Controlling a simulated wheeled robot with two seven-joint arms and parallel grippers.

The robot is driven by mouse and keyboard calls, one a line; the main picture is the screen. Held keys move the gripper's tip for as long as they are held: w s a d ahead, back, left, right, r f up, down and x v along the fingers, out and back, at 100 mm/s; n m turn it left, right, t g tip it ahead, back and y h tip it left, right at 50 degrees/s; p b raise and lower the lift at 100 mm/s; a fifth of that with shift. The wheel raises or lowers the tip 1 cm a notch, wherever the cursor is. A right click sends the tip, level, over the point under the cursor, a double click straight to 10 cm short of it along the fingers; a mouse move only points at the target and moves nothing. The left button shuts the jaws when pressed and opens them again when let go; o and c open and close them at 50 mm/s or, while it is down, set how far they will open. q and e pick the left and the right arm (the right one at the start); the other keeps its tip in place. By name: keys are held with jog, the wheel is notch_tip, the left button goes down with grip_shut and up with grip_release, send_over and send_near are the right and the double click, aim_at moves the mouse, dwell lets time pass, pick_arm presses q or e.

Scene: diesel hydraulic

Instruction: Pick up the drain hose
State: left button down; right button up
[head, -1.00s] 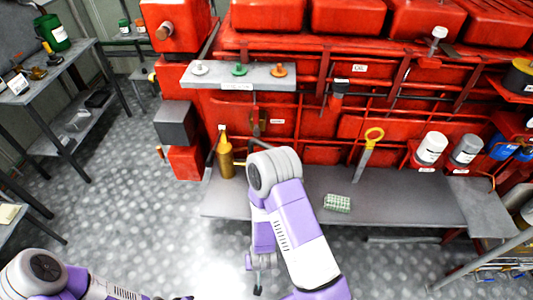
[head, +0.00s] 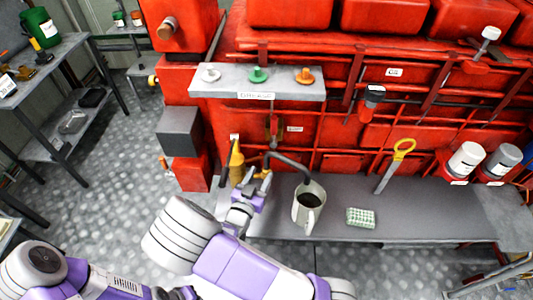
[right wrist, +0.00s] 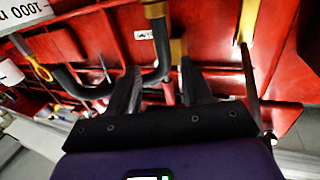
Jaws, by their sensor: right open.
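The drain hose (head: 290,160) is a dark, bent tube at the front of the red machine. In the head view, it runs right and down to the mouth of a pale jug (head: 309,206). My right gripper (head: 260,174) is open at the hose's left end, beside a yellow-brown bottle (head: 237,167). In the right wrist view, the dark hose (right wrist: 161,48) hangs from a brass fitting (right wrist: 155,10) and bends left, just beyond and between the open fingers (right wrist: 160,88). I cannot tell whether they touch it. My left gripper is out of view.
The grey bench (head: 430,205) holds the jug and a green-white cloth (head: 360,217). A yellow-handled dipstick (head: 395,165) leans right of the jug. A shelf with coloured caps (head: 257,84) juts out above the hose. White and grey canisters (head: 465,160) stand at the right.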

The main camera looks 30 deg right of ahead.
aim_at(266, 160)
jog(key=x, duration=0.2)
jog(key=shift+w+d+b, duration=0.15)
jog(key=shift+w+b, duration=0.15)
jog(key=shift+w, duration=0.15)
jog(key=shift+w+d, duration=0.1)
jog(key=shift+d, duration=0.25)
jog(key=b+x, duration=0.1)
jog(key=x, duration=0.3)
jog(key=shift+w+r, duration=0.15)
jog(key=shift+r, duration=0.05)
grip_shut()
